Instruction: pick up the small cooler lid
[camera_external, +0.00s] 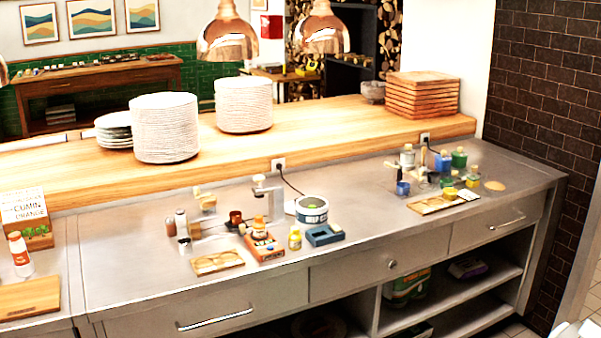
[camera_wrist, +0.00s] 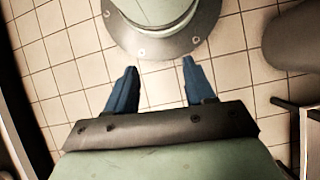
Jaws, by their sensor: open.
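I cannot pick out a small cooler lid for certain in either view. In the external view, a low blue item with a greyish top (camera_external: 325,235) lies near the counter's front edge; it is too small to tell whether it is a cooler or a lid. A round tub with a pale top and dark band (camera_external: 311,209) stands just behind it. My gripper (camera_wrist: 159,67) shows in the wrist view with its two blue fingers apart and nothing between them. It points at the tiled floor and a round grey-green base, away from the counter. It is not seen in the external view.
A small yellow bottle (camera_external: 295,238) stands left of the blue item, beside an orange-brown box (camera_external: 263,246). A wooden tray (camera_external: 217,262) lies further left, another tray (camera_external: 444,201) at right. The steel counter (camera_external: 370,222) is clear between. Copper lamps (camera_external: 228,40) hang above.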

